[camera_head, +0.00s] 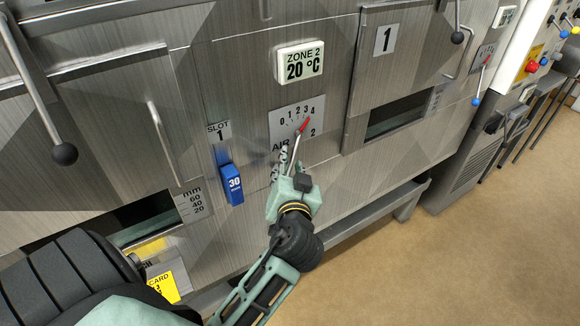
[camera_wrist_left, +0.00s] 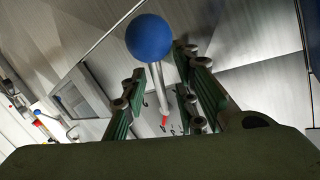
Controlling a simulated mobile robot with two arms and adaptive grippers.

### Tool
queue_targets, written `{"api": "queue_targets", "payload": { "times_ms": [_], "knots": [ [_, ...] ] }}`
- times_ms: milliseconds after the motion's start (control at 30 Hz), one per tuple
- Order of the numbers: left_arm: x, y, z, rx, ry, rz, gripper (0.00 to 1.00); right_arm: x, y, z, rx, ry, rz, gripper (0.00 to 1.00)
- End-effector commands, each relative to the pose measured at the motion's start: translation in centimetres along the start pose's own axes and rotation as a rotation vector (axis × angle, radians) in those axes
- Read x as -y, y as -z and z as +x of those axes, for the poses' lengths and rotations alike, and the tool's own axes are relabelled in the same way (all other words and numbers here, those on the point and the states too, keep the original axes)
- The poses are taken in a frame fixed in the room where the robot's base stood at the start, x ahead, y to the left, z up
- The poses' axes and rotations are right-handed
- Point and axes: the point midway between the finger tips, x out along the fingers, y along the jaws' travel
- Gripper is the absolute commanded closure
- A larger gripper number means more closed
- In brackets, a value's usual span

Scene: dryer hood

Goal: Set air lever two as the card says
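The air two lever (camera_head: 294,152) is a silver rod with a red pointer tip on the plate marked AIR 2 (camera_head: 312,150). Its tip points up toward the 3 to 4 end of the 0–4 scale. My left gripper (camera_head: 284,158) is in front of the plate at the lever's lower part, hiding the lower end. In the left wrist view, the lever's blue ball knob (camera_wrist_left: 150,38) and rod show between the spread fingers (camera_wrist_left: 160,90); contact is not clear. The yellow card (camera_head: 165,288) at the lower left is partly hidden and its setting is unreadable. My right gripper is out of view.
A zone 2 display (camera_head: 299,63) reading 20 °C is above the plate. A blue tag marked 30 (camera_head: 232,184) hangs at slot 1 to the left. A similar lever with a blue knob (camera_head: 476,101) is farther right.

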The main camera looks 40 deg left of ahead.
Motion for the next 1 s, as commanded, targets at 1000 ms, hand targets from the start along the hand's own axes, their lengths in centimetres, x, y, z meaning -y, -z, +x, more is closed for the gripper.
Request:
{"api": "queue_targets", "payload": {
  "times_ms": [1000],
  "knots": [
    [0.0,0.0,-7.5,0.000,0.000,0.000,0.73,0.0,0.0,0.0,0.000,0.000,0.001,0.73]
  ]
}}
